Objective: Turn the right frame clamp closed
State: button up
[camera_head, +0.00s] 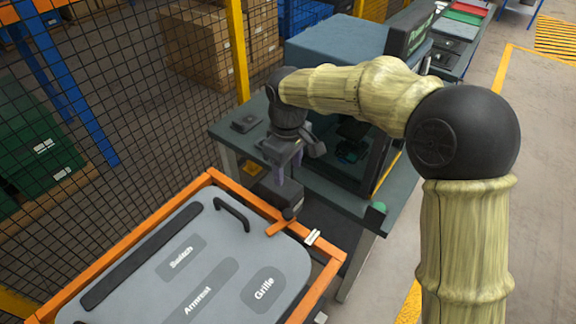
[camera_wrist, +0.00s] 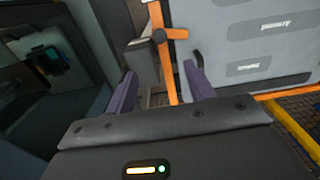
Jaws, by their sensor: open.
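The orange frame (camera_head: 130,240) holds a grey door panel (camera_head: 225,255) with labelled patches. My gripper (camera_head: 286,182) hangs above and behind that corner, pointing down. In the wrist view its two purple fingers (camera_wrist: 158,84) are apart and empty, with the clamp beyond the tips. No contact with the lever shows.
A dark block (camera_head: 272,198) sits beside the clamp under my gripper; it also shows in the wrist view (camera_wrist: 142,62). A workbench (camera_head: 335,195) with a dark open-fronted machine (camera_head: 345,60) stands behind. A mesh fence (camera_head: 60,140) with a yellow post runs at left.

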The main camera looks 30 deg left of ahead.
jog(key=shift+c, duration=1.4)
jog(key=shift+w+d, duration=0.2)
jog(key=shift+d, duration=0.2)
jog(key=c, duration=0.4)
jog(key=w+d+m, duration=0.1)
jog(key=d, duration=0.2)
jog(key=w+d+m, duration=0.1)
jog(key=d, duration=0.1)
jog(key=w+d+f+m, duration=0.1)
jog(key=d, duration=0.2)
jog(key=shift+w+d, duration=0.15)
jog(key=shift+d, duration=0.2)
grip_shut()
jog(key=d+f+m+t, duration=0.1)
jog(key=d+m, duration=0.5)
jog(key=d, duration=0.9)
jog(key=s+d+f+m, duration=0.1)
jog(key=s+d+m, duration=0.2)
jog(key=d, duration=0.6)
jog(key=s+d+f+m+t, duration=0.1)
jog(key=s+d+m, duration=0.3)
jog(key=d, duration=0.4)
jog(key=shift+s+d+f+m+t, duration=0.15)
jog(key=shift+d+m+t, duration=0.15)
jog(key=shift+d+m, duration=0.15)
